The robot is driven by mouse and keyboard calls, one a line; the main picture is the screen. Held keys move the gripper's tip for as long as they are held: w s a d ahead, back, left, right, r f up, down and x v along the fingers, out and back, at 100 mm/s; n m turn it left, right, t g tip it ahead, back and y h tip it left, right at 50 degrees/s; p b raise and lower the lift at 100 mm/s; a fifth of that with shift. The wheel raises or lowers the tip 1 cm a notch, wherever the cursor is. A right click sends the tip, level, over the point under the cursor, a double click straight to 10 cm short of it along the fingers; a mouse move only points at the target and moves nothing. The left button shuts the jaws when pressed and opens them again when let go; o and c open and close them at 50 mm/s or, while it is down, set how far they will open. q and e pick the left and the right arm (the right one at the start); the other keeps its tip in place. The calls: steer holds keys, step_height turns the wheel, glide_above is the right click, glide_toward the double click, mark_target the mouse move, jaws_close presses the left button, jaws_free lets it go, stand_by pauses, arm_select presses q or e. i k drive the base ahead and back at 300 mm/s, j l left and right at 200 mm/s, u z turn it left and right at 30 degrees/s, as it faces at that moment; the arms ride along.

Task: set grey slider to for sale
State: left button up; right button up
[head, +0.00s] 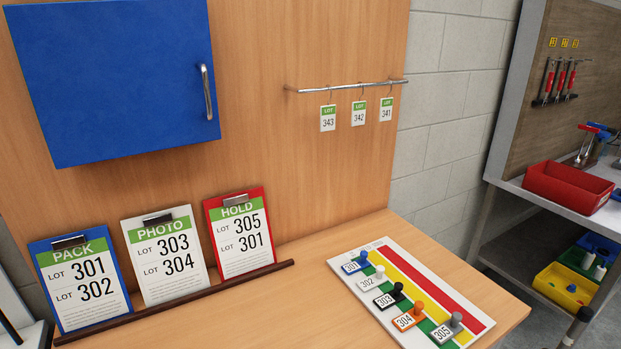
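A white slider board (338,265) lies on the wooden worktop, with green (432,312), yellow (440,309) and red (440,294) stripes running lengthwise. The grey slider (456,320), with plate 305 (442,333), is at the near end. It sits farther toward the red side than the others, its plate over the green stripe and its knob by the yellow. Blue 301 (363,258), white 302 (379,271), black 303 (398,290) and orange 304 (417,308) sit toward the left edge. Small print on the board is unreadable. Neither gripper is in view.
Clipboards PACK (82,285), PHOTO (165,255) and HOLD (240,232) lean on a dark ledge. Tags 343 (327,118), 342 (359,113) and 341 (386,109) hang from a rail. A blue cabinet (110,80) is above. The worktop left of the board is clear.

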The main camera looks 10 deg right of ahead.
mark_target(448, 331)
steer(key=z, duration=1.15)
